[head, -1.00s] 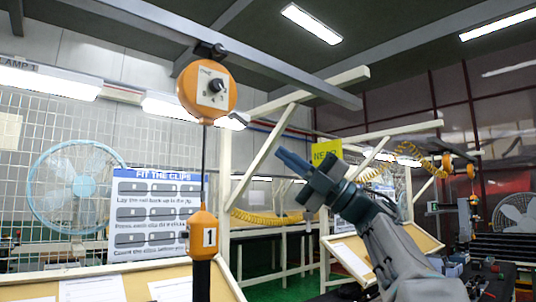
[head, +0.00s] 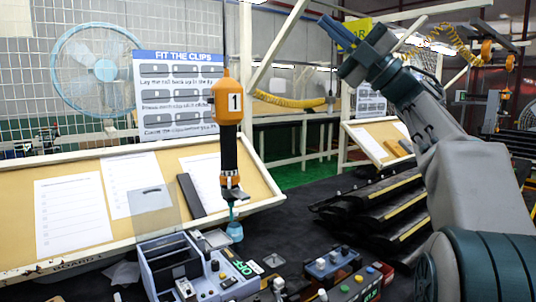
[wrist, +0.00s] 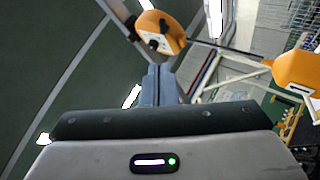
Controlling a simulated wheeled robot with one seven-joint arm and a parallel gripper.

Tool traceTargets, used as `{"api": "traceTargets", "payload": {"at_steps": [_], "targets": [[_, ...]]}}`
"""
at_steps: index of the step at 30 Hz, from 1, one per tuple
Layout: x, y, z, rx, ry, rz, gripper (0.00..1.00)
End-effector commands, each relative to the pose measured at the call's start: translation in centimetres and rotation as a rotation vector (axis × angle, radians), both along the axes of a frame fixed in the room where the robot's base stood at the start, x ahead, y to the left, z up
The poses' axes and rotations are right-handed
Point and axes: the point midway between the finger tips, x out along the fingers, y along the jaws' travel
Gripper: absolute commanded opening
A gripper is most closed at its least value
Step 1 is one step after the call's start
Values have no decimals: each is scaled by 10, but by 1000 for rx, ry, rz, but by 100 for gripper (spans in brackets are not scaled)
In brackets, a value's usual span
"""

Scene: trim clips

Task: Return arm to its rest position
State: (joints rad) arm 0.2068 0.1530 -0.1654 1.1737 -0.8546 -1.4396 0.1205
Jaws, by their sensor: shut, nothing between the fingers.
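My arm rises at the right of the head view. My gripper (head: 338,34) is raised high above the bench and points up and to the left. Its blue fingers are together and hold nothing. In the wrist view the shut fingers (wrist: 160,84) point toward the ceiling, with the orange round balancer (wrist: 160,32) near them and apart in the picture.
An orange tool (head: 228,100) marked 1 hangs on a cord left of my arm. A slanted board (head: 100,250) with papers stands behind the bench. Control boxes (head: 335,268) and dark trim strips (head: 385,205) lie on the black bench. A blue fan (head: 90,70) stands behind.

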Motion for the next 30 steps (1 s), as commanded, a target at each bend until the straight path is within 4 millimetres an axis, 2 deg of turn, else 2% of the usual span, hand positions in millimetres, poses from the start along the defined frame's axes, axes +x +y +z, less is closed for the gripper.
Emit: {"api": "traceTargets", "payload": {"at_steps": [5, 8, 11, 14, 15, 17, 20, 23, 24, 26, 27, 30], "targets": [[28, -24, -2, 228, 190, -138, 0], [47, -43, -20, 369, 345, -231, 0], [61, -59, -52, 494, 514, -321, 0], [71, -72, -95, 603, 696, -411, 0], [72, -75, -115, 641, 772, -446, 0], [72, -79, -148, 693, 892, -498, 0], [63, -82, -208, 766, 1100, -586, 0], [44, -78, -274, 815, 1317, -671, 0], [34, -75, -301, 829, 1406, -707, 0], [14, -70, -341, 844, 1541, -761, 0], [-2, -65, -367, 848, 1633, -796, 0], [-47, -51, -428, 844, 1857, -882, 0]]}}
